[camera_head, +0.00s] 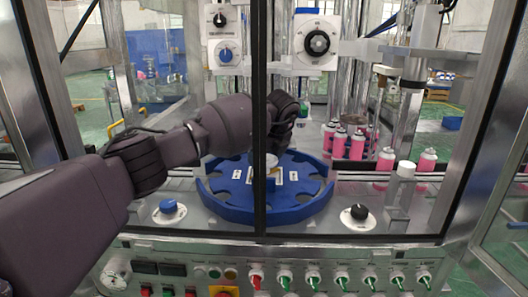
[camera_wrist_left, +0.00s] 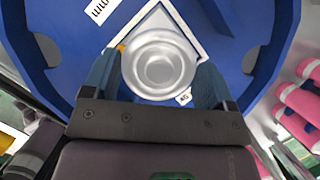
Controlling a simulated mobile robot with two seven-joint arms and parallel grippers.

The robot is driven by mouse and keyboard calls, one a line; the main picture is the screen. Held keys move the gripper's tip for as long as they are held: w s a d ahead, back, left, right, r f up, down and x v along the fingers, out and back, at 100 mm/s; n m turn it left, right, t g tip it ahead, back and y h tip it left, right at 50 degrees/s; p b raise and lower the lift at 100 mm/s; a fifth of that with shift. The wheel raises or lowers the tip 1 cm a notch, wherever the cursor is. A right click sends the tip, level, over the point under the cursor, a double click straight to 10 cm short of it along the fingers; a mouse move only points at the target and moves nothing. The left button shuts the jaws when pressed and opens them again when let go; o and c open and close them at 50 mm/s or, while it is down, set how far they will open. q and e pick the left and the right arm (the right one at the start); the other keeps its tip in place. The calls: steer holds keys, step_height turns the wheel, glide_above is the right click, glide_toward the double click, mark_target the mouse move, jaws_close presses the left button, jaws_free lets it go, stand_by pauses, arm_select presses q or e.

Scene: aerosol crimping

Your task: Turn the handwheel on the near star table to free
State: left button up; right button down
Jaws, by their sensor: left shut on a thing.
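The near star table (camera_head: 225,203) is a blue notched disc on the machine deck; it also fills much of the left wrist view (camera_wrist_left: 60,15). Its handwheel (camera_wrist_left: 158,66) is a round silver knob at the centre, inside a white-edged square plate. My left gripper (camera_wrist_left: 158,85) reaches down from above, with one blue finger on each side of the knob, shut on it. In the head view my left gripper (camera_head: 262,168) is partly hidden by the dark door post, and the handwheel is mostly hidden. My right gripper is not in view.
A dark door post (camera_head: 260,110) stands before the table. A blue knob (camera_head: 168,206) and a black knob (camera_head: 358,212) sit on the front deck. Several pink cans (camera_head: 357,145) stand at the right. A switch panel (camera_head: 300,275) runs along the front.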

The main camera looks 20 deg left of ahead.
arm_select(q)
steer(key=shift+n, duration=0.7)
steer(key=shift+f+g, duration=0.1)
steer(key=shift+g, duration=0.2)
steer(key=o, duration=0.8)
steer(key=shift+o, duration=0.2)
